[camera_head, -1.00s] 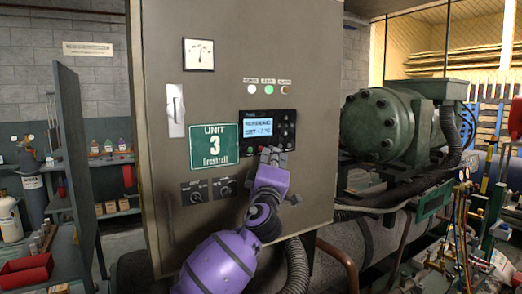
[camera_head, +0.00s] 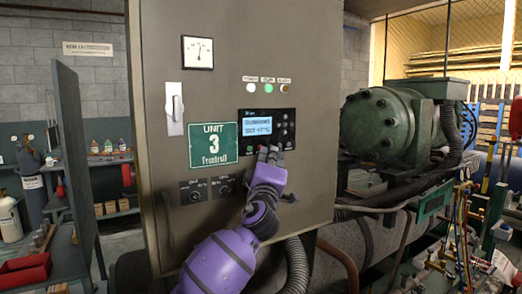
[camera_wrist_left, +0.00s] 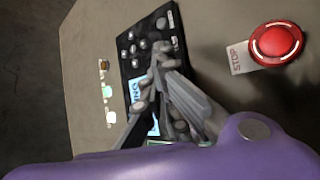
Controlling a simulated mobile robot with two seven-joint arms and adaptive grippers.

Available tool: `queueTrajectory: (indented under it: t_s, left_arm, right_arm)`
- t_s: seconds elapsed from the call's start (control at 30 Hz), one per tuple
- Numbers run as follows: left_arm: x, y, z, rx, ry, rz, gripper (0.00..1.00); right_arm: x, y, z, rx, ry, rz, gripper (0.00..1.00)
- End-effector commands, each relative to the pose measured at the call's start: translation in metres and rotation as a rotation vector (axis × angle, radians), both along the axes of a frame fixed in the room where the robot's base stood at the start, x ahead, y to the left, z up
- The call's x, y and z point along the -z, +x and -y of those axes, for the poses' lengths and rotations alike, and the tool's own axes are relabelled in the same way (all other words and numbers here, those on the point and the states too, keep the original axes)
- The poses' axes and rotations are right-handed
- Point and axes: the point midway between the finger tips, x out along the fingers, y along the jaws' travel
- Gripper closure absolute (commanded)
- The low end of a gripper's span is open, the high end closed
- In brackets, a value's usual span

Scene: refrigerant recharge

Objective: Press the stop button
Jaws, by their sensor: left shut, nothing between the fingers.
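The red round stop button (camera_wrist_left: 277,43), with a STOP label (camera_wrist_left: 241,57) beside it, is on the cabinet face at the upper right of the left wrist view. In the head view it does not show. My left gripper (camera_head: 268,155) is shut and empty at the lower edge of the black controller panel (camera_head: 258,143). The gripper also shows in the left wrist view (camera_wrist_left: 166,70), its fingertips over the controller (camera_wrist_left: 140,42), apart from the red button in the picture. Whether the fingertips touch the panel I cannot tell. My right gripper is out of view.
The grey cabinet (camera_head: 310,60) carries a Unit 3 sign (camera_head: 214,145), a switch handle (camera_head: 175,107), two dark knobs (camera_head: 208,188) and indicator lamps (camera_head: 268,88), one green. A green compressor (camera_head: 385,125) stands at right. An open cabinet door (camera_head: 72,150) is at left.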

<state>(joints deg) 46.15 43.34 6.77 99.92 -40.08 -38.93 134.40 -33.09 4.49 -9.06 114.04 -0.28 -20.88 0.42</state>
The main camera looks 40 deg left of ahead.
Motion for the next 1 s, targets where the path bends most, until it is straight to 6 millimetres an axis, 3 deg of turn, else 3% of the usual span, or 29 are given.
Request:
queueTrajectory:
  t_s: [1.0]
  left_arm:
    - [-0.0017,0.0025,-0.0066,0.000,0.000,0.002,1.00]
  right_arm:
    - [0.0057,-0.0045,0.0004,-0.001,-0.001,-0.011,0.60]
